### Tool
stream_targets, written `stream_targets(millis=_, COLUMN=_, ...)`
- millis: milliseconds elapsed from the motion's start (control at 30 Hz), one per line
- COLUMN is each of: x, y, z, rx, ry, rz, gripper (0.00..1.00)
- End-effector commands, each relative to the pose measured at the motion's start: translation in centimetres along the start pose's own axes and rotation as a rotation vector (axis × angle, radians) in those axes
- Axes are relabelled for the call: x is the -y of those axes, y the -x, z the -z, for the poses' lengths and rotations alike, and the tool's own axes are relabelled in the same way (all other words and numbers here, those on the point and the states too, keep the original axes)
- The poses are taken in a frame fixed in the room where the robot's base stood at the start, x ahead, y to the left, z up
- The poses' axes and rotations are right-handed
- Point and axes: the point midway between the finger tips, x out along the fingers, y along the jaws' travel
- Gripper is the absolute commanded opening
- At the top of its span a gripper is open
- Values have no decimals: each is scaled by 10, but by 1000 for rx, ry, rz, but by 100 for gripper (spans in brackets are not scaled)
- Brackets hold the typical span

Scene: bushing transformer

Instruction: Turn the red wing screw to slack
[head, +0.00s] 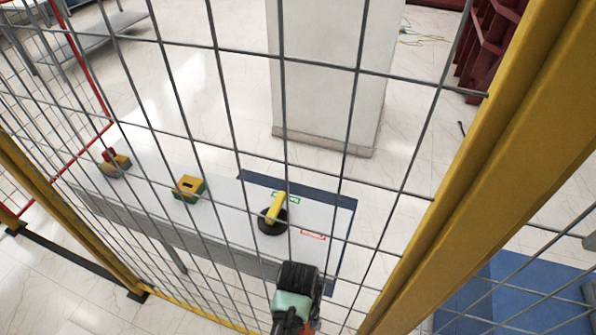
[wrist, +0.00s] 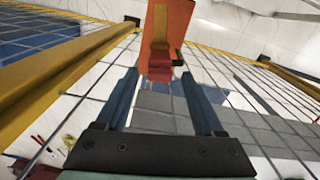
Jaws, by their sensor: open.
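My gripper (wrist: 159,78) is open, with its two dark blue fingers spread apart in the wrist view. A red piece (wrist: 160,73) shows in the gap between the fingertips, at the lower end of an orange block with a yellow strip (wrist: 160,30). I cannot tell whether it is the wing screw or how far off it is. In the head view, a red-topped part (head: 109,155) on a yellow and dark base stands at the table's left end; it may be the wing screw. My arm shows at the bottom, and the fingers cannot be made out there.
A wire fence with yellow posts (head: 500,150) crosses the head view. The light table (head: 225,220) bears a yellow-green box (head: 188,187) and a yellow lever on a black round base (head: 272,225). A white pillar (head: 325,75) stands beyond. Fence mesh also surrounds the wrist view.

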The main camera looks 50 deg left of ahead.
Motion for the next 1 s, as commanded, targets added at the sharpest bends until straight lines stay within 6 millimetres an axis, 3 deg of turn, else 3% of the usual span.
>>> stream_targets(millis=300, x=0, y=-2, z=0, rx=0, ry=0, rz=0, gripper=70)
stream_targets(millis=700, x=0, y=-2, z=0, rx=0, ry=0, rz=0, gripper=0)
stream_targets(millis=1000, x=0, y=0, z=0, rx=0, ry=63, rz=0, gripper=0)
